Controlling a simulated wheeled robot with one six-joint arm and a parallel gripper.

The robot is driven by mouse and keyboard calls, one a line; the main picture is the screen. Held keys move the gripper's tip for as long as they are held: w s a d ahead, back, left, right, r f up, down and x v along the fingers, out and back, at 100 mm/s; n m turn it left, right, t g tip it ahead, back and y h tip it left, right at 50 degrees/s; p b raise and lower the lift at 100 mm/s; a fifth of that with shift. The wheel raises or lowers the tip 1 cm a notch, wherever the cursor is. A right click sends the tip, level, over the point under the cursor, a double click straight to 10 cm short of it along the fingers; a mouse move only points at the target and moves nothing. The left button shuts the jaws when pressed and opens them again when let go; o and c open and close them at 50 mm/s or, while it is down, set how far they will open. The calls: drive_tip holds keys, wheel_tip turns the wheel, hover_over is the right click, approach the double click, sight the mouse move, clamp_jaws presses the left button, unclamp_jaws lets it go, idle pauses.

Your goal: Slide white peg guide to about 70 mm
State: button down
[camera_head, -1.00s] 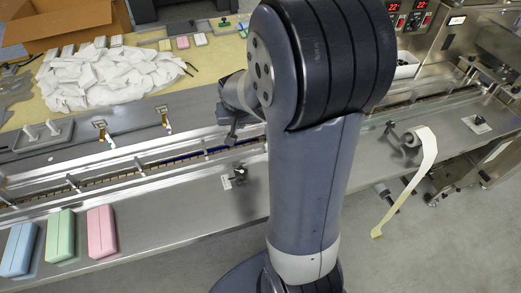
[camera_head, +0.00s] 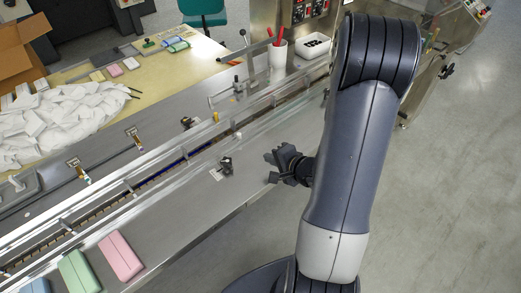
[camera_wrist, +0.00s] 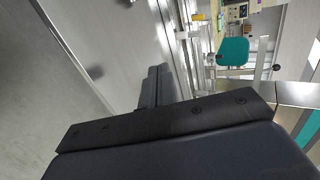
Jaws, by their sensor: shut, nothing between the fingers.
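My gripper (camera_head: 271,168) is shut and empty, above the front edge of the steel bench, to the right of a small black clamp (camera_head: 226,165) with a white label beside it. In the wrist view my dark fingers (camera_wrist: 157,78) lie together with nothing between them. A small white peg (camera_head: 238,136) and a yellow one (camera_head: 216,116) stand by the conveyor rail. At the far left edge is a grey block with a white peg (camera_head: 16,184), partly cut off. I cannot tell which of these is the white peg guide, and no scale reading is legible.
A long conveyor channel (camera_head: 150,188) with rails runs diagonally across the bench. Pink (camera_head: 121,256) and green (camera_head: 78,272) blocks lie at the front left. A white cup with red handles (camera_head: 277,53) stands at the back.

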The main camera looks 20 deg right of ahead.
approach(239, 142)
drive_tip(key=f, duration=0.1)
drive_tip(key=w+f, duration=0.1)
drive_tip(key=f, duration=0.2)
drive_tip(key=shift+w+a+f, duration=0.1)
drive_tip(key=shift+w+a, duration=0.15)
drive_tip(key=shift+w+a+p, duration=0.25)
drive_tip(key=shift+w+p, duration=0.05)
drive_tip(key=shift+w, duration=0.25)
drive_tip(key=shift+w+a+p, duration=0.2)
drive_tip(key=shift+w+p, duration=0.05)
drive_tip(key=shift+w, duration=0.35)
drive_tip(key=shift+w+a, duration=0.2)
drive_tip(key=shift+w, duration=0.5)
drive_tip(key=shift+w, duration=0.1)
drive_tip(key=shift+w+a, duration=0.2)
drive_tip(key=shift+w, duration=0.25)
